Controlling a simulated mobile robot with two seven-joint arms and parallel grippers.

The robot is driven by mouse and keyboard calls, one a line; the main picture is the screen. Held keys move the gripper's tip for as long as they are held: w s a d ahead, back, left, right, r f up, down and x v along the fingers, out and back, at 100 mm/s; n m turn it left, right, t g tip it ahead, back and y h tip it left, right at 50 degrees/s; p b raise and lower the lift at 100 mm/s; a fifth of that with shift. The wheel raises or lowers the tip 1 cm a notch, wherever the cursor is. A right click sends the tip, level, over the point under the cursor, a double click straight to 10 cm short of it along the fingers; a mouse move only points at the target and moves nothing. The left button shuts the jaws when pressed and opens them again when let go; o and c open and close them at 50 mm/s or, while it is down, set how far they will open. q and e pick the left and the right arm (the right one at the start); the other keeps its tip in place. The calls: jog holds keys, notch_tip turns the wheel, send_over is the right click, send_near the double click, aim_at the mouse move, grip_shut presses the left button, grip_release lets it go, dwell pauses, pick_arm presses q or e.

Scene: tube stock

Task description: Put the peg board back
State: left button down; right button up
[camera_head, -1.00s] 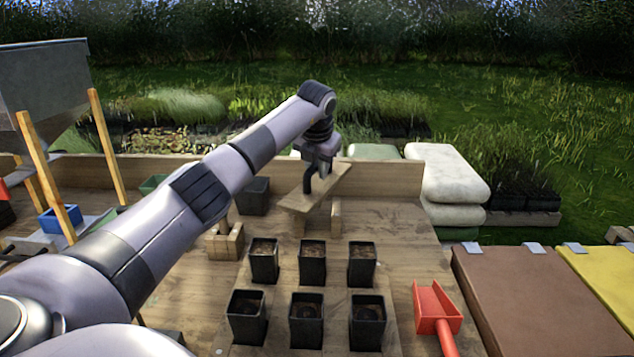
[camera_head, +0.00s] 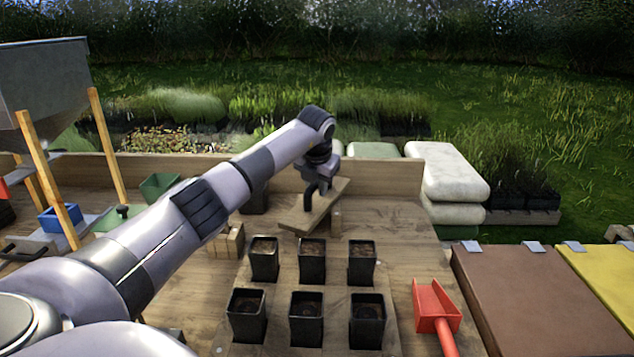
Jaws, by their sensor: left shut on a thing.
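The peg board (camera_head: 327,207) is a flat wooden plate, held tilted near the back of the wooden bench. My left gripper (camera_head: 308,204) is shut on it from above, at its left part. A wooden support post (camera_head: 337,221) shows just under the board's right part. Another wooden block stand (camera_head: 231,241) is to the left, partly behind my arm. Whether the board touches the post, I cannot tell. The board's underside is hidden. My right gripper is not in view.
Several black pots with soil, one of them here (camera_head: 312,262), stand in two rows in front of the board. A red scoop (camera_head: 435,304) lies to their right. A dark pot (camera_head: 254,200) stands behind my arm. A low wooden wall (camera_head: 385,178) closes the bench's back.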

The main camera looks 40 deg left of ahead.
pick_arm(q)
jog(key=c, duration=0.9)
grip_release()
jog(key=shift+r, duration=0.3)
jog(key=v, duration=1.2)
jog(key=shift+r+b, duration=0.35)
jog(key=shift+b, duration=0.05)
